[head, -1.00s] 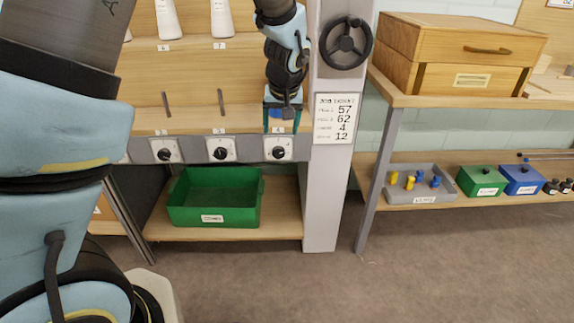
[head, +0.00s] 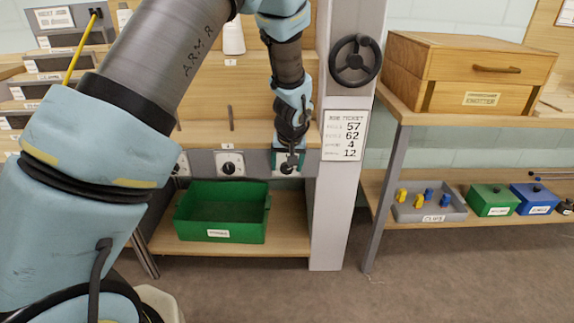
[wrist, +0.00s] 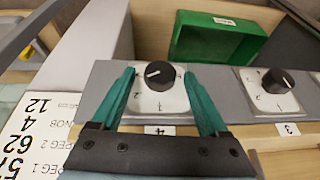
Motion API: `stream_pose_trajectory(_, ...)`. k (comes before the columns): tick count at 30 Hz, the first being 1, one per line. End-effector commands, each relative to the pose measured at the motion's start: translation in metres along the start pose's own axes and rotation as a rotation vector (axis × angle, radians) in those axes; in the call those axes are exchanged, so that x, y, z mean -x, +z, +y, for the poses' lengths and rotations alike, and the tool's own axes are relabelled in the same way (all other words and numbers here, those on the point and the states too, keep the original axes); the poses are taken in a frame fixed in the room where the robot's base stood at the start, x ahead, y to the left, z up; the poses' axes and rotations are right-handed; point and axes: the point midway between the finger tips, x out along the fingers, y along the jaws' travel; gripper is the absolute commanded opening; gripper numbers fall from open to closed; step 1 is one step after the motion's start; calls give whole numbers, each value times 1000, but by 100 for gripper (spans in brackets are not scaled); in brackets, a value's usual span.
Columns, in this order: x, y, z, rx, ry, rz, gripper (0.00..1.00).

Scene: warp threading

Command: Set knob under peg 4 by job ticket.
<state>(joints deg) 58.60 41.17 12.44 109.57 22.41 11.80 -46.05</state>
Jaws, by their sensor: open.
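The knob under peg 4 (wrist: 160,75) is a black dial on a white numbered plate, above a "4" label (wrist: 158,130) in the wrist view. Its white pointer mark points roughly left there; I cannot tell which number it meets. My gripper (wrist: 159,72) is open, its teal fingers on either side of this knob; contact is unclear. In the head view my gripper (head: 287,163) mostly hides the knob. The job ticket (head: 345,136) on the post reads 57, 62, 4 and 12; in the wrist view (wrist: 35,125) the 4 stands beside "KNOB".
Knob 3 (wrist: 277,82) is the neighbouring dial on the same grey rail. A green bin (head: 222,213) stands on the shelf below. A black handwheel (head: 354,61) is on the post. A grey clip tray (head: 430,203) sits on the right shelf.

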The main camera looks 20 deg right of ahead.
Motion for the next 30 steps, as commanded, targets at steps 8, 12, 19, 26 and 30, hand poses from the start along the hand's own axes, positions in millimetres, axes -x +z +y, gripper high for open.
stream_pose_trajectory(8,0,0,0,0,0,0,53)
stream_pose_trajectory(12,0,0,0,0,0,0,37)
stream_pose_trajectory(19,0,0,0,0,0,0,11)
stream_pose_trajectory(26,0,0,0,0,0,0,0)
stream_pose_trajectory(30,0,0,1,-6,-9,0,0)
